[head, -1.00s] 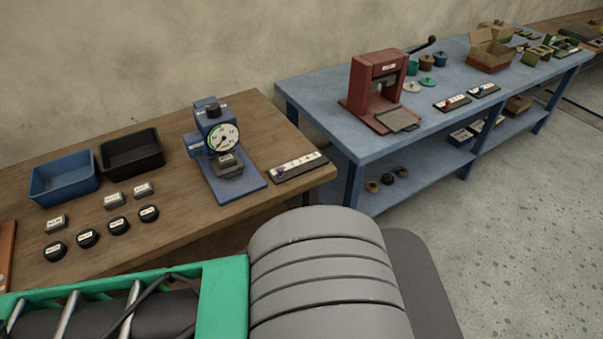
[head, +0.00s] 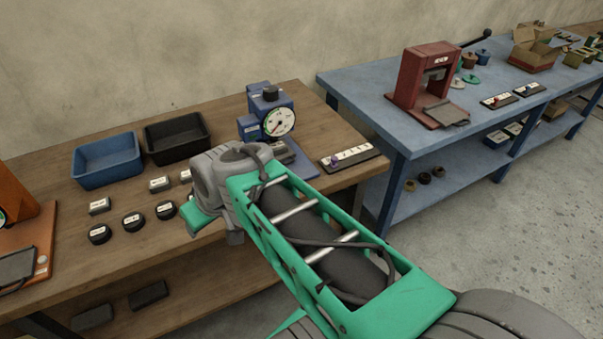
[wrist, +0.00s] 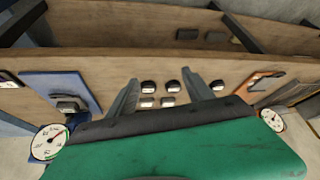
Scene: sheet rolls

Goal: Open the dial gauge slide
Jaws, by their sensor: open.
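The dial gauge (head: 270,118) is a blue stand with a round white dial, on the wooden bench. Its dial shows at the lower left of the wrist view (wrist: 48,142). The slide, a dark grey block (wrist: 68,103), sits on the gauge's blue base plate; in the head view my arm partly covers it (head: 278,152). My gripper (wrist: 160,75) is open and empty, both fingers showing in the wrist view. It is over the bench, apart from the gauge, with the slide off to its left there. The fingers are hidden in the head view.
A blue bin (head: 107,162) and a black bin (head: 177,138) stand at the back. Several small labelled blocks and round pieces (head: 132,222) lie before them. An orange device (head: 28,225) stands left, a labelled strip (head: 346,160) right of the gauge. A blue table (head: 375,105) adjoins.

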